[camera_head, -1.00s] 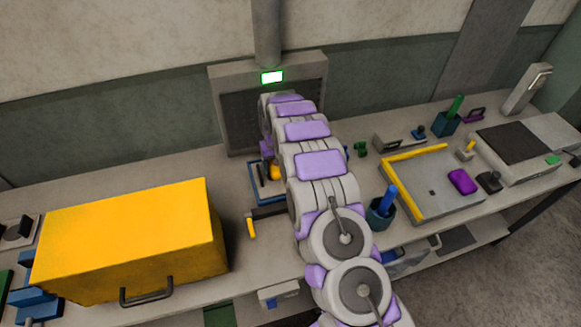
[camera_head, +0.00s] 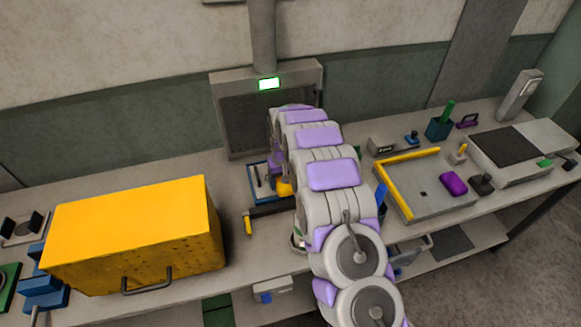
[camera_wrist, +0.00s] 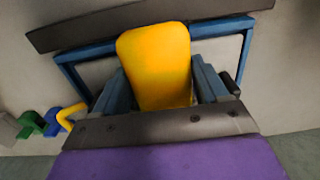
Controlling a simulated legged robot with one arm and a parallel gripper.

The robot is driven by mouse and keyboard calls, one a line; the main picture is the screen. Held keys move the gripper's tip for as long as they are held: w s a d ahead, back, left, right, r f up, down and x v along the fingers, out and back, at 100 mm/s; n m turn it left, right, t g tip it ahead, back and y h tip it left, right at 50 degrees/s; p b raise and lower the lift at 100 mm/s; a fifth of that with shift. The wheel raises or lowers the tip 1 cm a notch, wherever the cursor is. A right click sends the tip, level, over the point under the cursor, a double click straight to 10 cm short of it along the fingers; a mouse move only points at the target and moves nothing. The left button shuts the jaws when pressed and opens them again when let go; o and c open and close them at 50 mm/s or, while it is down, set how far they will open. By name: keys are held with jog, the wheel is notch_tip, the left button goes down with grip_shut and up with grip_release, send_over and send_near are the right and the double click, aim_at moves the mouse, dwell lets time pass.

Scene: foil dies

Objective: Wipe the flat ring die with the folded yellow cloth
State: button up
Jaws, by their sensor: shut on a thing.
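The folded yellow cloth (camera_wrist: 155,60) is between the two blue-grey fingers of my gripper (camera_wrist: 160,78) in the wrist view. My gripper is shut on it. In the head view the yellow cloth (camera_head: 284,188) shows just left of my arm, over the near right part of a blue-rimmed tray (camera_head: 250,178). The tray's blue rim (camera_wrist: 68,72) also shows behind the cloth in the wrist view, around a pale surface. I cannot make out the flat ring die; the cloth, gripper and arm hide part of the tray. I cannot tell whether the cloth touches anything below.
A dark bar with a yellow end (camera_head: 265,213) lies in front of the tray. A large yellow box (camera_head: 135,235) stands at left. A grey vented unit (camera_head: 235,115) stands behind. A yellow-edged grey tray (camera_head: 408,195) is at right. Some bench is clear between box and blue-rimmed tray.

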jog(key=shift+w+r, duration=0.25)
jog(key=shift+r, duration=0.8)
jog(key=r, duration=0.1)
jog(key=a+r, duration=0.1)
jog(key=r+p, duration=0.1)
jog(key=shift+a, duration=0.25)
jog(key=shift+d+r, duration=0.3)
jog(key=shift+r, duration=0.35)
jog(key=shift+d+r, duration=0.15)
jog(key=shift+d, duration=0.2)
jog(key=shift+a, duration=0.2)
